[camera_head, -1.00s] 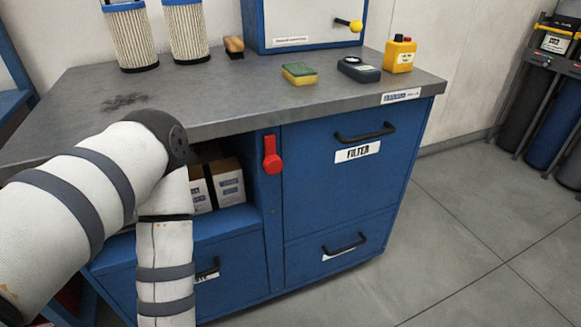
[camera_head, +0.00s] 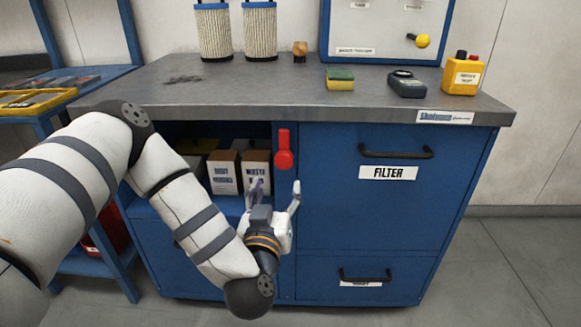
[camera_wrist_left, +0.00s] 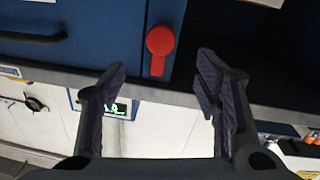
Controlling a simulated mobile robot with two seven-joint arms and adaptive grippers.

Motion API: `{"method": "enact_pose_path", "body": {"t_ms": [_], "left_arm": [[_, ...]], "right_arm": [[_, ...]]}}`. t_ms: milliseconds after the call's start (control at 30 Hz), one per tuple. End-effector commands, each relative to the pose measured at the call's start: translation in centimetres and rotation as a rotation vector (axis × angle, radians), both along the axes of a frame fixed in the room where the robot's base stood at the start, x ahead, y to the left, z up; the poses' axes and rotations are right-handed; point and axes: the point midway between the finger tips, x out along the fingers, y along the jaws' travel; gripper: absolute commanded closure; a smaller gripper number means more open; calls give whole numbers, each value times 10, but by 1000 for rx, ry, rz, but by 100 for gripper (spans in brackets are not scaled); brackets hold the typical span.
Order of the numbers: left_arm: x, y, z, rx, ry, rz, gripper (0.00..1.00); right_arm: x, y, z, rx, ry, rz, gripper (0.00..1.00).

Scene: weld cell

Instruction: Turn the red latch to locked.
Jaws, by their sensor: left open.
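The red latch (camera_head: 284,150) is on the blue cabinet's narrow upright between the open shelf and the FILTER drawer. Its round end is at the bottom and its arm points straight up in the head view. In the left wrist view the latch (camera_wrist_left: 160,46) appears upside down, ahead of the fingertips and between their lines. My left gripper (camera_head: 276,188) is open and empty, a little below the latch and apart from it. Its two spread fingers also show in the left wrist view (camera_wrist_left: 162,80). My right gripper is not in view.
The worktop (camera_head: 230,90) overhangs just above the latch. White-labelled boxes (camera_head: 225,172) stand in the open shelf to the left. The FILTER drawer handle (camera_head: 396,153) sticks out to the right. A sponge (camera_head: 340,80), a grey meter (camera_head: 406,84) and a yellow bottle (camera_head: 462,76) stand on top.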

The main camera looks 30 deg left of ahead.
Motion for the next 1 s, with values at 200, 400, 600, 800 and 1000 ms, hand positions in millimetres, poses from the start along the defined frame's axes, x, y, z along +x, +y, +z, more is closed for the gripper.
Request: {"method": "enact_pose_path", "body": {"t_ms": [200, 400, 600, 800, 1000], "left_arm": [[36, 20, 1, 2, -6, 7, 43], [80, 42, -1, 1, -2, 4, 43], [103, 53, 0, 0, 0, 0, 43], [107, 54, 1, 0, 0, -1, 43], [107, 54, 1, 0, 0, -1, 68]], "right_arm": [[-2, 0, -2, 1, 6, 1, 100], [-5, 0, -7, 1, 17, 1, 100], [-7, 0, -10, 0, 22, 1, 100], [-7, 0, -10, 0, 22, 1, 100], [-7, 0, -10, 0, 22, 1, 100]]}}
